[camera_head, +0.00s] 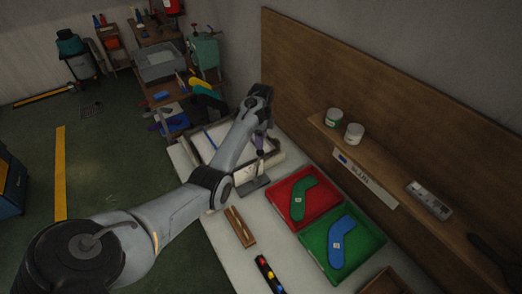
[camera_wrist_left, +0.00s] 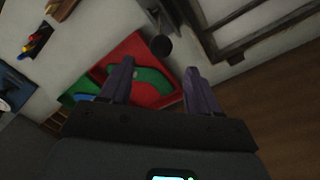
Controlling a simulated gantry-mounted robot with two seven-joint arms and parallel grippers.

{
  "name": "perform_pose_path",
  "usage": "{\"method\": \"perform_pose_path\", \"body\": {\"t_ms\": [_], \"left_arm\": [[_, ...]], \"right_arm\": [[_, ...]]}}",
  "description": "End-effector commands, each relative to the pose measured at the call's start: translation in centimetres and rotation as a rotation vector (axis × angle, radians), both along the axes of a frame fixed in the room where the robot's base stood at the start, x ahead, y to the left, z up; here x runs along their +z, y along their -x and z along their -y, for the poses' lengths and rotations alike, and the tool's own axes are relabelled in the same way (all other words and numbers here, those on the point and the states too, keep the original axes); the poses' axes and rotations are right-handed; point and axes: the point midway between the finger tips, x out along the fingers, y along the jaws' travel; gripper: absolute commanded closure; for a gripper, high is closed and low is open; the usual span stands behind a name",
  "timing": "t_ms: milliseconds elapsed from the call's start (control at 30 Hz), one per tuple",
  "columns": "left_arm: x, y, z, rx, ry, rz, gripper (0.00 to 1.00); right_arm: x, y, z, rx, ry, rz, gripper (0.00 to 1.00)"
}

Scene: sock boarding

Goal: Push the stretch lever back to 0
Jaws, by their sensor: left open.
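My left arm reaches from the lower left across the bench in the head view. Its gripper (camera_head: 260,147) points down and is small and dark there. In the left wrist view the gripper (camera_wrist_left: 159,66) is open, its two purple fingers apart with nothing between them. A dark round knob on a short stem, seemingly the stretch lever (camera_wrist_left: 160,46), shows just beyond the fingertips. I cannot tell whether it touches them. A grey base plate (camera_head: 253,186), apparently the lever's, lies below the gripper in the head view. The scale and the 0 mark cannot be read. My right gripper is not in view.
A red tray (camera_head: 317,216) with a green sock shape and a green tray (camera_head: 310,251) with a blue one stand right of the base. A framed fixture (camera_head: 198,145) lies behind my arm. A wooden shelf (camera_head: 390,171) runs along the back panel.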

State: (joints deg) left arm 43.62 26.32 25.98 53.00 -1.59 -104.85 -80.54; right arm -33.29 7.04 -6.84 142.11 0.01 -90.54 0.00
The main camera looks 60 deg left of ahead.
Motion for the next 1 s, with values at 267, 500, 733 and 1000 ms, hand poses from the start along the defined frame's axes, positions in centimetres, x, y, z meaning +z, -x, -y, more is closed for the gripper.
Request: {"method": "perform_pose_path", "body": {"t_ms": [267,500,733,1000], "left_arm": [[-4.5,0.3,0.2,0.001,0.002,-0.004,0.38],[-6.6,0.3,0.2,-0.001,0.001,-0.002,0.38],[-7.0,0.3,0.2,0.000,-0.001,-0.001,0.38],[-7.0,0.3,0.2,0.000,0.000,-0.001,0.56]], "right_arm": [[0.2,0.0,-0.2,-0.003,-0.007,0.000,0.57],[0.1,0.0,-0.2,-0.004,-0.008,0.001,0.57],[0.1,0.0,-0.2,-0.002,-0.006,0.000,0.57],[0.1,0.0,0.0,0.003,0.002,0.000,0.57]]}}
